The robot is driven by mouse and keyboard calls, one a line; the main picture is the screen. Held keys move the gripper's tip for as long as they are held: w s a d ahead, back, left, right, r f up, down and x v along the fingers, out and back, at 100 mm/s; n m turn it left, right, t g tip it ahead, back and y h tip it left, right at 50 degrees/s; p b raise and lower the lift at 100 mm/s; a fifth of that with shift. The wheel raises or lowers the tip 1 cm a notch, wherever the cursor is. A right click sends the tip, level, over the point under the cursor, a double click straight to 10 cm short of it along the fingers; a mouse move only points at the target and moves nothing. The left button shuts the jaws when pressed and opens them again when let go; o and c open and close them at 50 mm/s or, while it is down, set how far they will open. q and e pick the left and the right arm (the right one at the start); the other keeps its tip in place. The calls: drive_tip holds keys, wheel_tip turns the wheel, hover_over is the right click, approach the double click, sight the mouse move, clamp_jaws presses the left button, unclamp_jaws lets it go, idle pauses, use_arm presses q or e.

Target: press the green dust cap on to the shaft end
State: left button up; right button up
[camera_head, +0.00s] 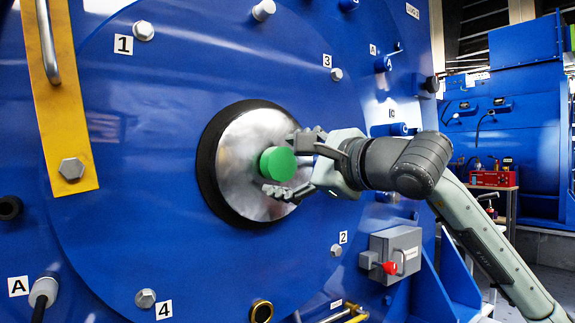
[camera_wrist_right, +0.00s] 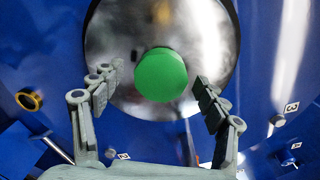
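The green dust cap (camera_head: 278,164) is at the middle of the round shiny metal plate (camera_head: 238,150) on the blue motor face. It covers the shaft end, which is hidden behind it. My right gripper (camera_head: 287,163) reaches in from the right with its fingers spread on both sides of the cap. In the right wrist view the cap (camera_wrist_right: 161,75) lies between the two open fingers (camera_wrist_right: 158,88), with a visible gap on each side. My left gripper is not in view.
A yellow bar (camera_head: 60,110) with a handle and bolt is at the left. Numbered bolts, such as the one by label 1 (camera_head: 143,31), ring the motor face. A grey box with a red knob (camera_head: 390,267) juts out below my right arm.

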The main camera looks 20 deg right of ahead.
drive_tip(key=v, duration=1.2)
idle(0.4)
